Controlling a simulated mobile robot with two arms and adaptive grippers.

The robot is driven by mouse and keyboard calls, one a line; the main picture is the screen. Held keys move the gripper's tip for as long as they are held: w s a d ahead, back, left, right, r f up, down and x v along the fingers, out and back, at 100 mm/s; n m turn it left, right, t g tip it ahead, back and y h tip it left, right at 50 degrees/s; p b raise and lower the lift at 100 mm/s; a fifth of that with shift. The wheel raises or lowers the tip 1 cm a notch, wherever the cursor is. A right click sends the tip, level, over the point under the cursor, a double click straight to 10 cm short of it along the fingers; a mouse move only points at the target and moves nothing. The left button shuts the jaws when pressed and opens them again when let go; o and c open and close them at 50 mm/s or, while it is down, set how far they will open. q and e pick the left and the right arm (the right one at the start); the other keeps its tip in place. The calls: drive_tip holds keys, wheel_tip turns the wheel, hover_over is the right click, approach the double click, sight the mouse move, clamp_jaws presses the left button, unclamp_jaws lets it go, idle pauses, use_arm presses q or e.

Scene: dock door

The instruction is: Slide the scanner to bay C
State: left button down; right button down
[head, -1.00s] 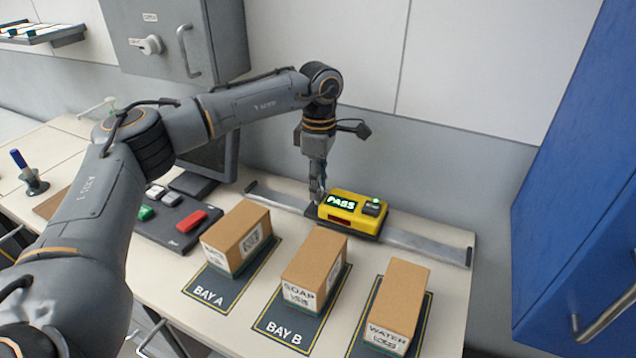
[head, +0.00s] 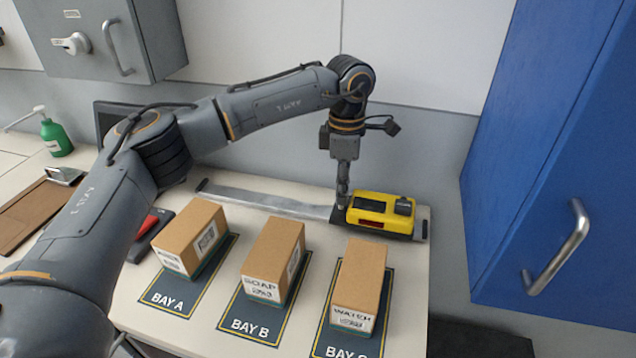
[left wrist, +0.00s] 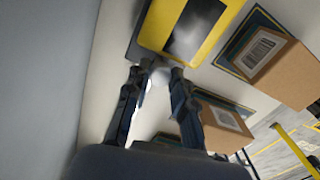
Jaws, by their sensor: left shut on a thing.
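The yellow scanner (head: 372,217) sits on a metal rail (head: 265,202) at the back of the table, near the rail's right end. It stands behind the box on the bay C mat (head: 325,342), and its display is dark. My left gripper (head: 341,212) points down at the scanner's left end. In the left wrist view its fingers (left wrist: 158,75) are shut on a pale knob beside the scanner's yellow body (left wrist: 213,38). The knob is mostly hidden in the head view. My right gripper is not in view.
Cardboard boxes stand on bay A (head: 190,237), bay B (head: 273,260) and bay C (head: 358,285), in front of the rail. A blue cabinet (head: 535,160) with a handle stands at the right. The rail's end stop (head: 425,229) is close to the scanner's right side.

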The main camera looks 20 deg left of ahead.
use_arm(q)
drive_tip(key=shift+d, duration=0.35)
drive_tip(key=c, duration=1.4)
unclamp_jaws()
drive_tip(key=shift+d, duration=0.15)
drive_tip(key=r, duration=1.2)
drive_tip(key=shift+w, duration=0.35)
